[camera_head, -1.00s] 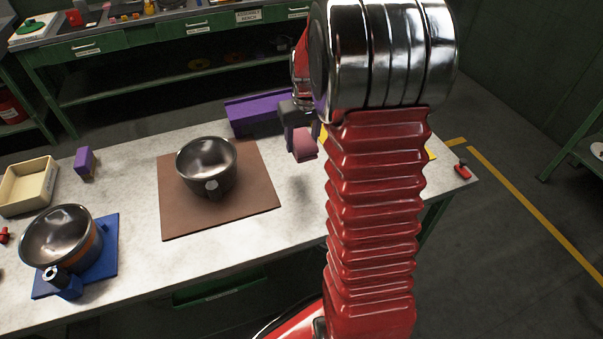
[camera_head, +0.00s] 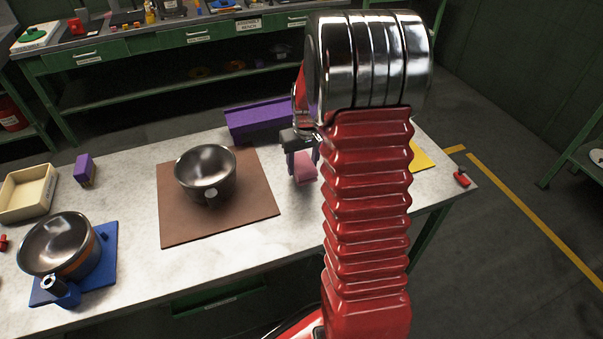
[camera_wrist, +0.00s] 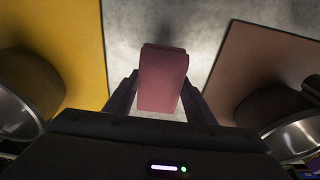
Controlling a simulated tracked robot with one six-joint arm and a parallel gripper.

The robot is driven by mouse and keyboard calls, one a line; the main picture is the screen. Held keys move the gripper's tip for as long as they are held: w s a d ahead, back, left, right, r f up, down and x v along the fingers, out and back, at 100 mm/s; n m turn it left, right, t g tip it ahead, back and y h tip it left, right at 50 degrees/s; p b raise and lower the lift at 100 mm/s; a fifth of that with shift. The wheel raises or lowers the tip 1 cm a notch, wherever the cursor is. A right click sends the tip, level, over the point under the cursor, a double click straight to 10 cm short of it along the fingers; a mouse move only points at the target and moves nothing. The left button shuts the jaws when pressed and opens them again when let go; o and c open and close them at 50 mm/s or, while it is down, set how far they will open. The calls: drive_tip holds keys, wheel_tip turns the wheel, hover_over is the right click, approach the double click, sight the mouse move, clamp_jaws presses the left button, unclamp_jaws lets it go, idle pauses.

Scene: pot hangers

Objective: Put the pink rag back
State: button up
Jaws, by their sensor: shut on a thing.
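My gripper (camera_head: 303,150) is shut on the pink rag (camera_head: 305,169), over the bare table between the brown mat (camera_head: 172,218) and the yellow mat (camera_head: 423,158). In the wrist view the rag (camera_wrist: 163,80) stands out as a pink block between the two dark fingers (camera_wrist: 160,98). I cannot tell whether its underside touches the table.
A metal pot (camera_head: 206,175) sits on the brown mat, and another pot (camera_head: 58,245) on a blue mat (camera_head: 108,262). A long purple box (camera_head: 262,120) lies at the back edge. A purple block (camera_head: 85,169) and cream tray (camera_head: 28,193) are at left. A pot (camera_wrist: 22,95) shows by the yellow mat.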

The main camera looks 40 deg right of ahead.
sight(305, 168)
drive_tip(key=shift+f, duration=1.85)
drive_tip(key=o, duration=1.2)
drive_tip(key=r, duration=0.3)
drive_tip(key=s+r, duration=0.1)
drive_tip(key=r, duration=0.7)
drive_tip(key=shift+s+a+r, duration=0.15)
drive_tip(key=shift+s+a, duration=0.05)
drive_tip(key=shift+s, duration=0.1)
drive_tip(key=shift+s+r, duration=0.1)
drive_tip(key=shift+r, duration=0.25)
drive_tip(key=shift+a, duration=0.1)
